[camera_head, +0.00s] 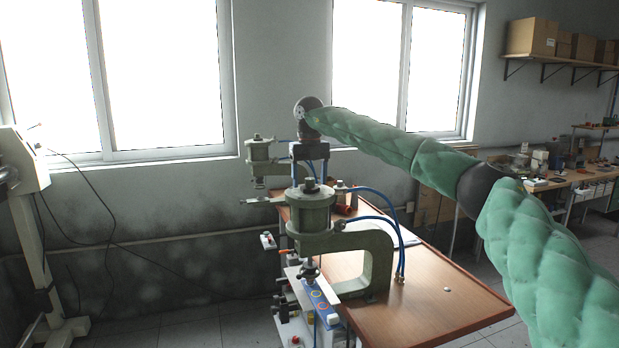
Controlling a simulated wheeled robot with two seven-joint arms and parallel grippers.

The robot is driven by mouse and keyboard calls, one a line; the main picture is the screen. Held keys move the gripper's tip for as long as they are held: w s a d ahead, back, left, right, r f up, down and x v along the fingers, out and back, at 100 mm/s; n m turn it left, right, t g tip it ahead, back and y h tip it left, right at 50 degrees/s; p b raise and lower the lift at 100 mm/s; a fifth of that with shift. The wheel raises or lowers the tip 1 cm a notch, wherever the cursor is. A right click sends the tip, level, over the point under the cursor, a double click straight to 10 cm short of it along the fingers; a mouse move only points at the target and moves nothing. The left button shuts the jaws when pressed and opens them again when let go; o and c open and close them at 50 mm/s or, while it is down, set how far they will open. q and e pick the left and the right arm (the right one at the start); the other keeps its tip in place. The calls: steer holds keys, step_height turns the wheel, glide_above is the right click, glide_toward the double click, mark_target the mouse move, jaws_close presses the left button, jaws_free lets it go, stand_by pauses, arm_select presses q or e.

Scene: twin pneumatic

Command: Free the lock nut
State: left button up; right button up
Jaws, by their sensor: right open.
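Two grey-green pneumatic presses stand at the wooden table. The near press (312,210) has a round cylinder head with a dark nut-like fitting (311,184) on top and a C-shaped frame (378,262). A dark knob-like part (309,273) sits on its ram below the head. I cannot tell which of these is the lock nut. The far press (262,153) stands behind to the left. My right gripper (310,172) points down, open, just above the top fitting of the near press in the picture. Whether it touches is unclear. My left gripper is out of view.
The wooden table (440,300) has free room at its right front. Blue air hoses (402,245) rise beside the near press. A blue control strip (318,298) with coloured rings lies below the ram. A red-brown object (346,209) lies behind the near press.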

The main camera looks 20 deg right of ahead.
steer(key=shift+s+a+f, duration=0.1)
steer(key=shift+s+f, duration=0.2)
steer(key=shift+f, duration=0.05)
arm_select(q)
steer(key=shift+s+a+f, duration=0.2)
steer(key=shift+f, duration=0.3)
arm_select(e)
steer(key=shift+f, duration=0.1)
steer(key=shift+w, duration=0.15)
steer(key=shift+c, duration=0.2)
steer(key=c, duration=1)
